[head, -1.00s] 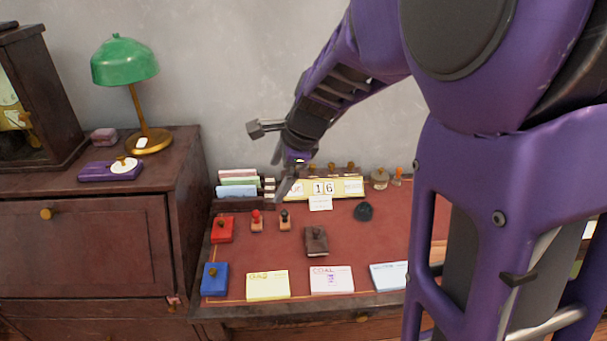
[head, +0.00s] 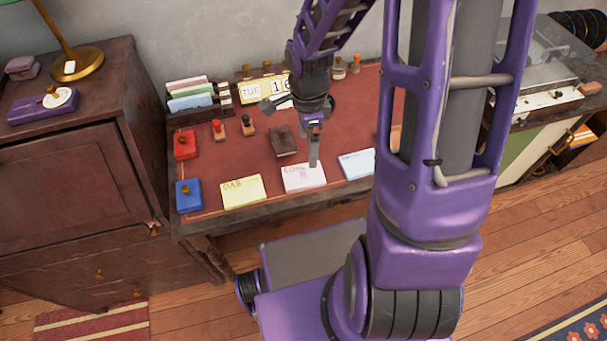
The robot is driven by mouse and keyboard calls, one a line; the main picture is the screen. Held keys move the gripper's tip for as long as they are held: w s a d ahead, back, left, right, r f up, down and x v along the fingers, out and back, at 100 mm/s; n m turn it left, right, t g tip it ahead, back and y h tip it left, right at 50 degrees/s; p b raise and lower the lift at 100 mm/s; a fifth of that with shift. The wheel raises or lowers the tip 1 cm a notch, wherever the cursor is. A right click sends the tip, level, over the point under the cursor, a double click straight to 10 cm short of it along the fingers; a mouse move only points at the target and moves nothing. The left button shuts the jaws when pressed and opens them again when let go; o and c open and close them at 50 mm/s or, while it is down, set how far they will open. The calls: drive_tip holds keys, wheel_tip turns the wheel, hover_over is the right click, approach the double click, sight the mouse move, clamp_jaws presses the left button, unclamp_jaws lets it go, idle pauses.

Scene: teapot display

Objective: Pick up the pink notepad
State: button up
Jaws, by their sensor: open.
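The pink notepad (head: 300,180) lies flat near the front edge of the red-topped desk (head: 225,158), between a yellow notepad (head: 241,190) and a blue notepad (head: 356,164). It has dark writing on top, and a finger of my gripper covers part of its far right side. My gripper (head: 312,152) is open and points down over the notepad, with no thing seen between its fingers. Whether the fingertip touches the pad or hovers above it I cannot tell.
A brown block (head: 283,141) with a knob stands just behind the pink notepad. Red (head: 185,145) and blue (head: 188,194) boxes and small stamps (head: 218,130) stand to the left. A card rack (head: 196,97) and a calendar (head: 262,88) line the back.

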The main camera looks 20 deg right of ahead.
hover_over(305, 175)
drive_tip(key=f, duration=0.4)
drive_tip(key=f+b, duration=0.1)
drive_tip(key=f, duration=0.1)
drive_tip(key=shift+s+d+f, duration=0.1)
drive_tip(key=shift+d+f, duration=0.15)
drive_tip(key=f, duration=0.5)
drive_tip(key=shift+a+f+b, duration=0.1)
drive_tip(key=shift+a+b, duration=0.1)
drive_tip(key=shift+b, duration=0.15)
drive_tip(key=c, duration=1.1)
drive_tip(key=shift+c, duration=0.2)
